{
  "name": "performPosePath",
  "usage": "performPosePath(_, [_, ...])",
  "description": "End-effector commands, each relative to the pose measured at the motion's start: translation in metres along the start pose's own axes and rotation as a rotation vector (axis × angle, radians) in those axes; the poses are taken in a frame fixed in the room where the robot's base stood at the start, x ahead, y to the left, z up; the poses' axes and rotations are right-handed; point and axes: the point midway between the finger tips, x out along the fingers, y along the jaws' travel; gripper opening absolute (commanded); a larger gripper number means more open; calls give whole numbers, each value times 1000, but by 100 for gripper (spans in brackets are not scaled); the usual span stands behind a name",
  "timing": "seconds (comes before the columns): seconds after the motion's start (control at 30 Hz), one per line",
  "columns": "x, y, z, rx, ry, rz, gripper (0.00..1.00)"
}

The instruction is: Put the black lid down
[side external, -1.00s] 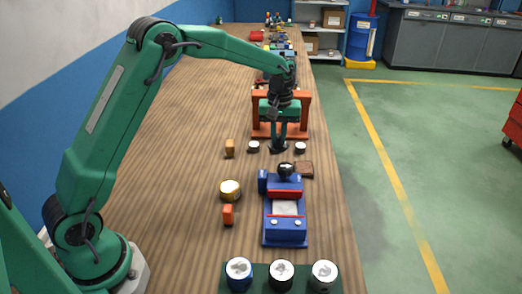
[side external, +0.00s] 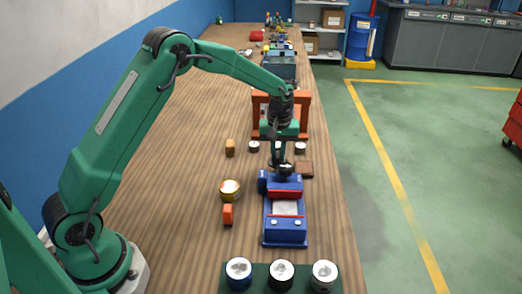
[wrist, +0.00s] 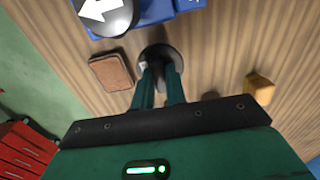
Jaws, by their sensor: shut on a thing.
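The black lid (wrist: 178,60) is a dark round disc between the tips of my gripper (wrist: 160,72) in the wrist view. My gripper is shut on it, and the fingers cover part of it. In the side view my gripper (side external: 279,160) points down just behind the blue machine (side external: 285,228), close to its black knob (side external: 286,170). The lid is hard to separate from the fingers and knob there. I cannot tell whether the lid touches the wooden table (side external: 180,170).
A brown wallet-like piece (side external: 304,169) lies right of my gripper. An orange frame (side external: 306,110) stands behind. Small round pieces (side external: 254,146), an orange block (side external: 228,214) and a gold-rimmed tin (side external: 230,188) stand nearby. Bare table lies to the left.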

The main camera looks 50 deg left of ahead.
Motion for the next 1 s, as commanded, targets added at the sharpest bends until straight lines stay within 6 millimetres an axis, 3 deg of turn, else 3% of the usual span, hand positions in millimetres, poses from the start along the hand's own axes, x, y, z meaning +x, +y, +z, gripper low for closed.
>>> performPosePath(0.4, [36,0,1,0,-2,-2,0])
performPosePath(0.87, [40,0,0,0,0,0,0])
performPosePath(0.9, [40,0,0,0,0,0,15])
performPosePath(1.0, [40,0,0,0,0,0,35])
